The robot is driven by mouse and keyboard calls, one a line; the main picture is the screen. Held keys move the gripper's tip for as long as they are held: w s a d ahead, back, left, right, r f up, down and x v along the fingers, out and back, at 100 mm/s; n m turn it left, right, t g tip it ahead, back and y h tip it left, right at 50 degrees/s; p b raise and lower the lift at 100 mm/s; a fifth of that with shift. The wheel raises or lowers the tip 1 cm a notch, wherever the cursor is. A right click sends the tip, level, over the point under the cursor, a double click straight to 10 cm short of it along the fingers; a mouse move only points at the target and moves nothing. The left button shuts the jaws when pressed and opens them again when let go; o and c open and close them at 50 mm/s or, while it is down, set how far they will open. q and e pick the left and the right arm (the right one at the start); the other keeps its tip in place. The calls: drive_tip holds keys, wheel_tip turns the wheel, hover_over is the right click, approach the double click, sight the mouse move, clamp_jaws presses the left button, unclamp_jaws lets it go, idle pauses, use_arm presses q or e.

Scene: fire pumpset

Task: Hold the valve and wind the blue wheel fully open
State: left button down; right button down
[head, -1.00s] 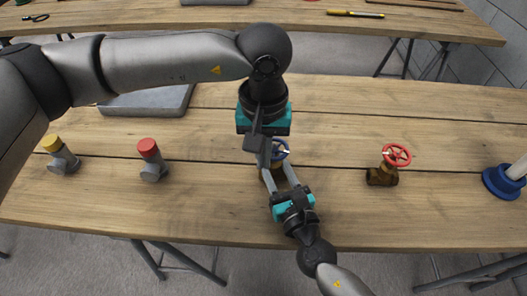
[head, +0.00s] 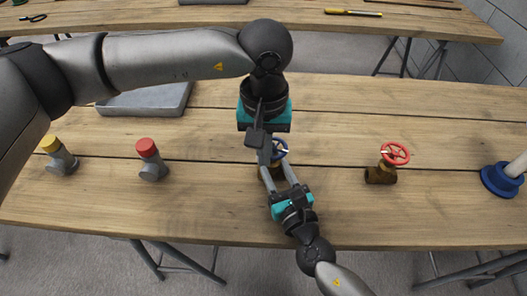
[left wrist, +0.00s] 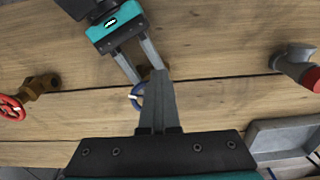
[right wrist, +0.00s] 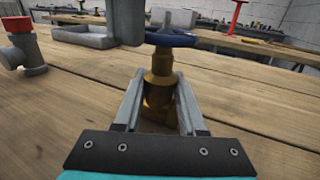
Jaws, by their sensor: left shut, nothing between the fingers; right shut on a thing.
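The brass valve with the blue wheel stands upright on the table. In the right wrist view its brass body (right wrist: 160,85) is between the fingers of my right gripper (right wrist: 158,100), which is shut on it low down. The blue wheel (right wrist: 170,38) sits on top; it also shows in the head view (head: 280,149), partly hidden by my left gripper (head: 265,160). My left gripper comes down from above, its fingers together and empty, at the left side of the wheel. In the left wrist view the fingertips (left wrist: 158,75) overlap the wheel's edge (left wrist: 137,96); I cannot tell if they touch.
A brass valve with a red wheel (head: 395,155) stands to the right, and a blue-based part (head: 500,180) at the far right. Grey fittings with a red cap (head: 150,160) and a yellow cap (head: 60,156) stand left. A grey tray (head: 146,101) lies behind.

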use_arm(q)
drive_tip(key=shift+d, duration=1.3)
use_arm(e)
drive_tip(key=shift+s, duration=0.1)
use_arm(q)
drive_tip(key=shift+w+d+r, duration=0.1)
drive_tip(key=shift+w+d, duration=0.15)
use_arm(e)
drive_tip(key=shift+a, duration=0.1)
use_arm(q)
drive_tip(key=shift+s, duration=0.15)
drive_tip(key=r, duration=0.6)
drive_tip(key=shift+s+d, duration=0.2)
drive_tip(key=shift+s, duration=0.2)
